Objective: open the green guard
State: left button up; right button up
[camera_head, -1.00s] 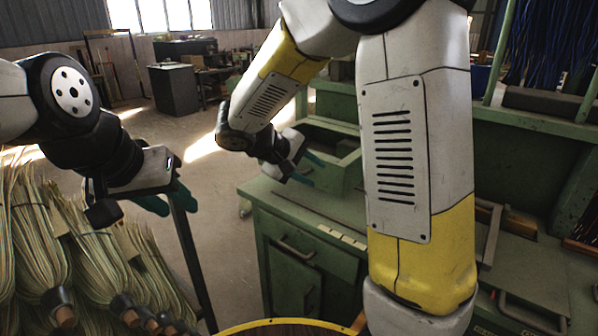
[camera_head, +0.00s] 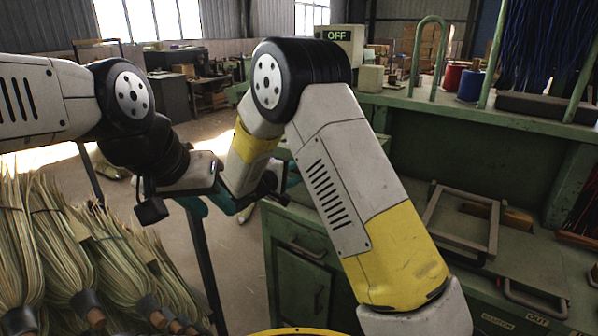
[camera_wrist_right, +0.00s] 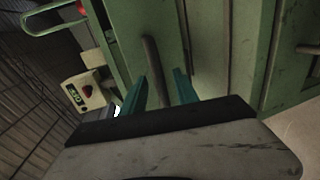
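In the right wrist view, green metal panels fill the upper middle; one green panel (camera_wrist_right: 211,40) lies straight ahead, but I cannot tell which part is the green guard. A dark upright bar (camera_wrist_right: 154,62) stands in front of the green surface. My right gripper (camera_wrist_right: 163,82) has its teal fingers apart, with the bar appearing between them; contact is unclear. In the head view my right arm hides much of that area. My left gripper (camera_head: 216,207) has its teal fingers apart and looks empty, left of the bench and close to my right gripper.
The green bench has a drawer cabinet (camera_head: 303,277) and carries a metal frame (camera_head: 465,222) at right. Broom bundles (camera_head: 75,260) crowd the left. Open floor lies behind my grippers.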

jog(key=shift+w+d+f, duration=0.1)
jog(key=shift+w+d, duration=0.25)
jog(key=shift+w, duration=0.1)
jog(key=shift+c, duration=0.3)
grip_shut()
dwell(0.9)
